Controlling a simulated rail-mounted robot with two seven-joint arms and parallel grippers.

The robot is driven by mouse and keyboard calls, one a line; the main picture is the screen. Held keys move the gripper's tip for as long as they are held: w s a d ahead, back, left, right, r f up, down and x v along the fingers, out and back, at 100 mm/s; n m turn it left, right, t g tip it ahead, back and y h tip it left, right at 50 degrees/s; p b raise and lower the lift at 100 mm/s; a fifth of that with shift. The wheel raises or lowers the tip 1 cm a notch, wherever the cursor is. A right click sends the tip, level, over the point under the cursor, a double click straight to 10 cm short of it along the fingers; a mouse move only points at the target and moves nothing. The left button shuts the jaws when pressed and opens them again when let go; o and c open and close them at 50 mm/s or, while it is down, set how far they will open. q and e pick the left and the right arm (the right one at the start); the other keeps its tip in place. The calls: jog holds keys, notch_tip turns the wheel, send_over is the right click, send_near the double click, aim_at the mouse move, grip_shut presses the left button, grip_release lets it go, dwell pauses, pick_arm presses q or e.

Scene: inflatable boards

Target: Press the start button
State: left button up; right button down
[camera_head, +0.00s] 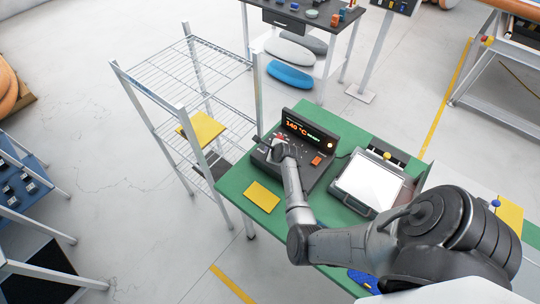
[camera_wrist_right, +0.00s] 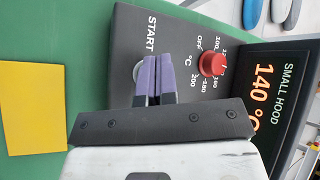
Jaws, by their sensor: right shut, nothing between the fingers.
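The black control unit (camera_head: 318,162) stands on the green table, its display lit with "140 °C". In the right wrist view its panel (camera_wrist_right: 185,35) carries the label "START" (camera_wrist_right: 151,35). A pale round edge, seemingly the start button (camera_wrist_right: 137,72), shows beside the fingers and is mostly hidden by them. My right gripper (camera_wrist_right: 157,60) is shut and empty, its purple fingertips over the button area. I cannot tell whether they touch it. In the head view my right gripper (camera_head: 275,148) is at the unit's left part. My left gripper is not in view.
A red temperature knob (camera_wrist_right: 212,64) sits close to the right fingers. A yellow pad (camera_head: 262,196) lies on the green table (camera_head: 235,184). A device with a white screen (camera_head: 370,183) stands to the right. A wire rack (camera_head: 185,75) stands behind to the left.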

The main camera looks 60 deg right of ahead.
jog(key=shift+f, duration=0.35)
dwell(0.6)
jog(key=shift+f, duration=0.55)
dwell(0.4)
dwell(0.4)
jog(key=shift+r, duration=0.15)
jog(key=shift+r+p, duration=0.65)
jog(key=shift+p, duration=0.1)
jog(key=shift+r, duration=0.1)
